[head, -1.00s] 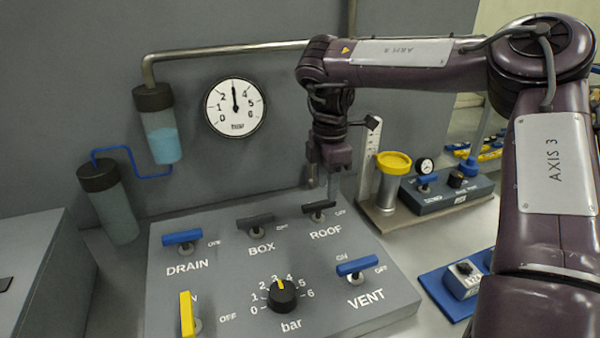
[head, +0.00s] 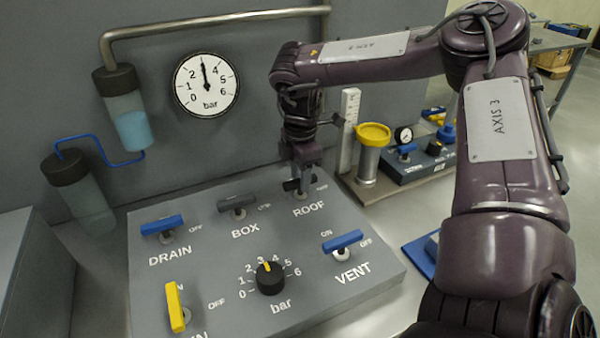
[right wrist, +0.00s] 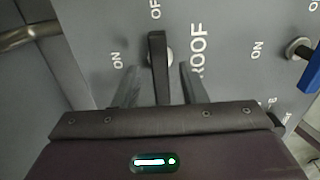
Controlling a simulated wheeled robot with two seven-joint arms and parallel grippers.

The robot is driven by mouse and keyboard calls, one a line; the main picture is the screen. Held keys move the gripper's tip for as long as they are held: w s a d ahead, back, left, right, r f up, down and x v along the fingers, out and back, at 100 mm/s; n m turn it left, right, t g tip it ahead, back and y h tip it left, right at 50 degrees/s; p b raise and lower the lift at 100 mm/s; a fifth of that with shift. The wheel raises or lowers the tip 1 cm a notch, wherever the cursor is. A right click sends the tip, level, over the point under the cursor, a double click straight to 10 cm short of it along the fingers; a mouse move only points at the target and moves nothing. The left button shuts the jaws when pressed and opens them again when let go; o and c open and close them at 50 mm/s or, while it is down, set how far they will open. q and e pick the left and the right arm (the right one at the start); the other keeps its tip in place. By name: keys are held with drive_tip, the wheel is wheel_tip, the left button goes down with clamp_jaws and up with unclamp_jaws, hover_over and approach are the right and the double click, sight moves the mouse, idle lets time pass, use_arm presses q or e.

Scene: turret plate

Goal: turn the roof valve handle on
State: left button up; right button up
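The ROOF valve handle (head: 291,185) is a dark bar on the grey panel, partly hidden by my right gripper in the head view. In the right wrist view the handle (right wrist: 157,62) lies in line with the OFF label at the top, with ON off to its left. My right gripper (head: 303,188) is down at the handle. Its two fingers (right wrist: 160,82) are open, one on each side of the handle's near end, with gaps visible. My left gripper is not in view.
The panel also has the BOX handle (head: 238,203), DRAIN handle (head: 162,225), VENT handle (head: 342,241), a yellow handle (head: 175,307) and the bar knob (head: 270,278). A gauge (head: 206,84) is on the wall behind. A yellow-topped cylinder (head: 373,135) stands to the right.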

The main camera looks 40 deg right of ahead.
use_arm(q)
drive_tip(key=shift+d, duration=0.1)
use_arm(e)
clamp_jaws()
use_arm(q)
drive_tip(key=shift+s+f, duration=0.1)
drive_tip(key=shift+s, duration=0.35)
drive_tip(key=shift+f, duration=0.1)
use_arm(e)
drive_tip(key=shift+n, duration=0.3)
drive_tip(key=shift+n+b, duration=0.5)
drive_tip(key=shift+n, duration=0.4)
drive_tip(key=n, duration=0.2)
drive_tip(key=shift+n+b, duration=0.3)
drive_tip(key=n, duration=0.6)
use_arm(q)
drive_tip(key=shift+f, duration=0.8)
use_arm(e)
drive_tip(key=n, duration=0.7)
